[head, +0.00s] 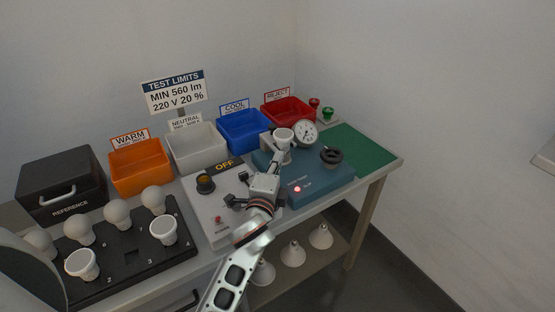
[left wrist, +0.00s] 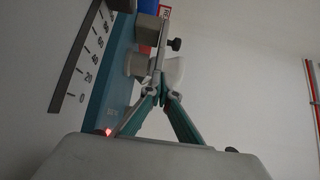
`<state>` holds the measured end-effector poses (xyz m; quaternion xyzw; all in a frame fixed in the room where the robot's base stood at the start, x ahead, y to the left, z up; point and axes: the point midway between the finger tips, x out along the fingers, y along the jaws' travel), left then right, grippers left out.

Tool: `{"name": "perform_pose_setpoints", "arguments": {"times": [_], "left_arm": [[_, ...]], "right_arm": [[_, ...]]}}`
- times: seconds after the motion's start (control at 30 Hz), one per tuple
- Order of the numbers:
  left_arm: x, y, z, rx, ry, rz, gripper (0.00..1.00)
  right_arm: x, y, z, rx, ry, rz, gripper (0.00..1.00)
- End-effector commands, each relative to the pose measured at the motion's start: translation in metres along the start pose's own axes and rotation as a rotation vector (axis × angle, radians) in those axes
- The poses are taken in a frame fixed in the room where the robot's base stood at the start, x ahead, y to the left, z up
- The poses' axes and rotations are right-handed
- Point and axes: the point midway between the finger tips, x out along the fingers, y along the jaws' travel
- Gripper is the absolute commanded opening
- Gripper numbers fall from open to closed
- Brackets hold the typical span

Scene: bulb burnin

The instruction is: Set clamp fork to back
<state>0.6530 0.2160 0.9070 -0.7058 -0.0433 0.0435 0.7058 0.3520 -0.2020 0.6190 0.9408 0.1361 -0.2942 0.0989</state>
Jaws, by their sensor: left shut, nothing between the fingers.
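My left gripper (head: 282,154) is shut and empty, over the left end of the blue tester (head: 320,187), close to a white round part (head: 284,134) on it. In the left wrist view its two fingers (left wrist: 164,98) meet in a point. Just beyond them a thin grey metal piece (left wrist: 158,55) with a black knob (left wrist: 175,44) stands in front of a pale block (left wrist: 150,28); it may be the clamp fork. I cannot tell whether the fingertips touch it. In the head view the gripper hides that part of the tester.
A grey power box (head: 208,205) is left of the gripper. White, blue and red bins (head: 290,110) line the back. The green mat (head: 362,147) at right is clear.

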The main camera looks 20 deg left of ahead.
Motion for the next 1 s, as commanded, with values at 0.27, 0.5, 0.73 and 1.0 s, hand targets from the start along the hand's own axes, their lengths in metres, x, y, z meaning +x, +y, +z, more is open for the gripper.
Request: {"name": "perform_pose_setpoints", "arguments": {"times": [0.27, 0.5, 0.73, 1.0], "left_arm": [[0.007, -0.003, 0.006, 0.003, -0.001, -0.002, 0.00], [0.036, -0.004, 0.035, 0.002, 0.001, -0.003, 0.00], [0.040, 0.000, 0.040, -0.001, 0.000, 0.000, 0.00], [0.038, 0.000, 0.038, -0.001, 0.000, 0.000, 0.00]], "right_arm": [[-0.003, 0.002, -0.007, -0.002, 0.005, 0.002, 0.66], [-0.011, 0.006, -0.028, -0.004, 0.020, 0.006, 0.66], [-0.011, 0.006, -0.029, -0.004, 0.022, 0.006, 0.66], [-0.010, 0.006, -0.023, -0.008, 0.013, 0.006, 0.66]]}}
